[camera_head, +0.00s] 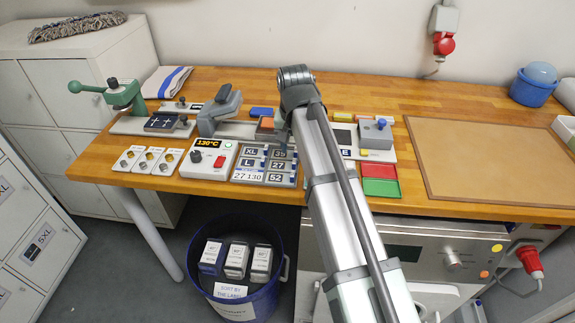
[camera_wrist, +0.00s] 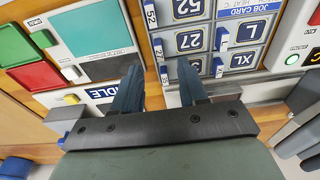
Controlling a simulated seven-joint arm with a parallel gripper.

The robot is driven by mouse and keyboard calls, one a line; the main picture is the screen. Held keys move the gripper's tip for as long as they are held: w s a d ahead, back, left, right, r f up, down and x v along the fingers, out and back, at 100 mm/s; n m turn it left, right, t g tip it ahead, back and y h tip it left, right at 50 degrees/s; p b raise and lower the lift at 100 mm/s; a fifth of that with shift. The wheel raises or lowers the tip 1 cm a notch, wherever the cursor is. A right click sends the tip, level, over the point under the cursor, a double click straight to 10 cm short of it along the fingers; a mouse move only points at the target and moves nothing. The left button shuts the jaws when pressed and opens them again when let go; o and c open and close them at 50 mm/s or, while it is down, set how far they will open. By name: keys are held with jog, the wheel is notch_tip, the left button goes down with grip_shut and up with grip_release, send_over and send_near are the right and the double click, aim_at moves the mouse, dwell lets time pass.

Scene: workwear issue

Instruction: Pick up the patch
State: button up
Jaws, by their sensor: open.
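I cannot surely tell which item is the patch. Candidates in the head view are a small orange-brown piece (camera_head: 267,124) behind the size board and a dark square with a white cross (camera_head: 163,122) at the left. My gripper (camera_wrist: 158,88) shows in the wrist view with its two dark blue fingers apart and nothing visible between them. It is over the bench between the size-tag board (camera_wrist: 205,38) and a unit with a teal screen (camera_wrist: 90,30).
Red and green trays (camera_head: 380,187) lie right of my arm. A control box reading 130°C (camera_head: 208,158) stands left of the size board. A green hand press (camera_head: 123,95) is at the far left. A brown mat (camera_head: 490,155) is bare. A blue bin (camera_head: 237,300) stands below.

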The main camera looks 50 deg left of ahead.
aim_at(294, 161)
jog(key=shift+w+a+f, duration=0.1)
jog(key=shift+w+f, duration=0.05)
jog(key=shift+f, duration=1.2)
jog(key=shift+w+a+f, duration=0.1)
jog(key=shift+f, duration=1.2)
jog(key=shift+c, duration=0.4)
grip_shut()
